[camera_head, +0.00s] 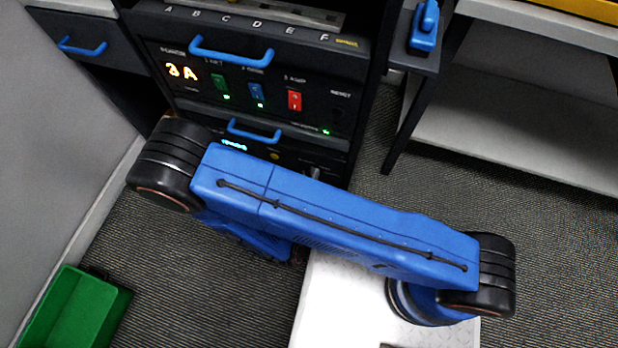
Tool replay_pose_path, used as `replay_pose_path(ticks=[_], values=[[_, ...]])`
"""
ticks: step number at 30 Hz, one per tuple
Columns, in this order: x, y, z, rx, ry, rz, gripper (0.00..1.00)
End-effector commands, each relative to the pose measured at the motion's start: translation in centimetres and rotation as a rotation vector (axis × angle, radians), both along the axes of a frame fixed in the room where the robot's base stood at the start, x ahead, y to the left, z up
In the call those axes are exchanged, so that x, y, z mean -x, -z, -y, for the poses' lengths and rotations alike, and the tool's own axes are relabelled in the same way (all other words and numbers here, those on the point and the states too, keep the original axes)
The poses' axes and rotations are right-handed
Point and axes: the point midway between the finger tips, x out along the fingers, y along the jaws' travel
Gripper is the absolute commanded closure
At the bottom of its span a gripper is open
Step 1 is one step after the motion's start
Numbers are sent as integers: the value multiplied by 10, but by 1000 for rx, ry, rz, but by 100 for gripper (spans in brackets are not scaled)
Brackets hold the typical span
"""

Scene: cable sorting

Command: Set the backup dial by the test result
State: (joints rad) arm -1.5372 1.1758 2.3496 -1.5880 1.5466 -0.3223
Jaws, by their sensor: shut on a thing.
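The rack's upper panel (183,73) has a lit amber display that seems to read "3A". Beside it are a green switch (219,87), a blue switch (257,94) and a red switch (294,101), with small lights below. A lower panel shows a small lit cyan display (234,145) and a yellow spot (275,156); its text is too small to read. My blue arm crosses in front of this lower panel and hides much of it. I cannot make out the backup dial. My gripper is hidden behind my arm.
Blue handles (232,54) and (253,132) stick out from the rack. A slot row lettered A to F runs along the top. A blue object (425,25) sits on a small shelf at right. A green bin (77,308) stands at lower left. Carpet right of the rack is clear.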

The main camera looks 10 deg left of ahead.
Motion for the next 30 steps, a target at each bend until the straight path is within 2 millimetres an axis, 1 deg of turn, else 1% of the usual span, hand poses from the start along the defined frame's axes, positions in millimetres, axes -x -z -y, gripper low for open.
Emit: replay_pose_path(ticks=[6, 13, 18, 30], values=[[0, 0, -1, 146, -1, -12, 91], [0, 0, -1, 246, -1, -20, 91], [0, 0, -1, 281, -2, -23, 91], [0, 0, -2, 290, -2, -23, 91]])
